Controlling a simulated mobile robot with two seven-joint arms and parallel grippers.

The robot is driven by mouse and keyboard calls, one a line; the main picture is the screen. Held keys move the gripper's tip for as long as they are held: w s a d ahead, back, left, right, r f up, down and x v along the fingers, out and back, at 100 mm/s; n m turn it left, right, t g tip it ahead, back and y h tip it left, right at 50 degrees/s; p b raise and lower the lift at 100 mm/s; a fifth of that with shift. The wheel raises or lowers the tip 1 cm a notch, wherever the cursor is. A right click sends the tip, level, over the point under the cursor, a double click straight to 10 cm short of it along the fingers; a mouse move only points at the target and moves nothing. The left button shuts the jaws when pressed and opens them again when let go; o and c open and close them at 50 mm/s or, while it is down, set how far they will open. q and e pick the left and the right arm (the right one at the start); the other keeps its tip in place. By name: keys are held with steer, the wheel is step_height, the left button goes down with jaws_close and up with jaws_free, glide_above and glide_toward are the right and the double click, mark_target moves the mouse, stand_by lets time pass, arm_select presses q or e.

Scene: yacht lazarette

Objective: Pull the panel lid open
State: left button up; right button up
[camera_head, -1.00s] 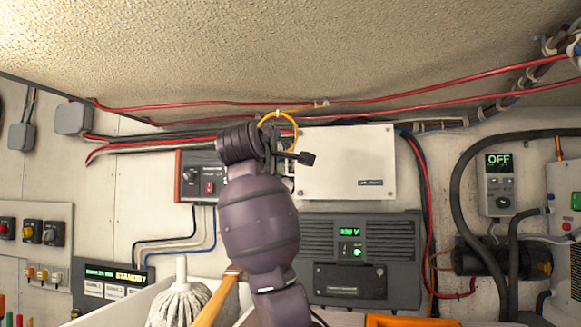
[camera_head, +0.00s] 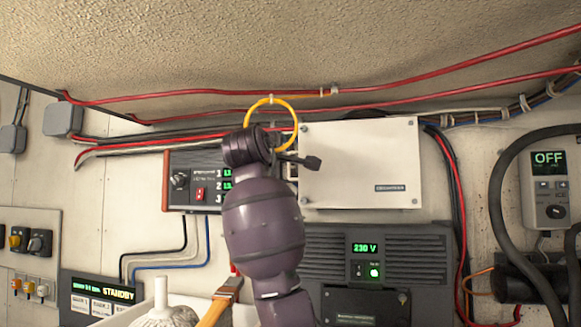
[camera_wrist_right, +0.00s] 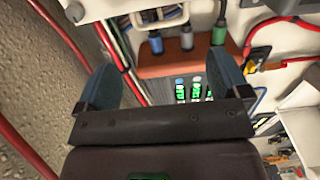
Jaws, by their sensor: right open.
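A white, closed panel box (camera_head: 362,165) is fixed to the wall in the head view, its flat lid facing me. Small round fittings sit at its left corners, and a dark label is at its lower right. My right arm rises in front of its left side. My right gripper (camera_head: 303,161) is mostly hidden behind its own wrist there, near the lid's left edge. In the right wrist view the gripper (camera_wrist_right: 166,66) is open, its two blue fingers apart with nothing between them. A white panel corner (camera_wrist_right: 98,8) shows at the top left there. My left gripper is not visible.
A red-sided control box (camera_head: 195,181) is left of the white box. A dark inverter (camera_head: 375,260) reading 230 V is below. An orange cable loop (camera_head: 271,99) and red cables (camera_head: 430,75) run above. A thick black hose (camera_head: 497,200) is at the right.

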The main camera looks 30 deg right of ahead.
mark_target(289, 165)
arm_select(q)
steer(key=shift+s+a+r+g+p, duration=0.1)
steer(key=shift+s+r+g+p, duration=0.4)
steer(key=shift+p, duration=1)
arm_select(e)
steer(key=shift+x, duration=5.1)
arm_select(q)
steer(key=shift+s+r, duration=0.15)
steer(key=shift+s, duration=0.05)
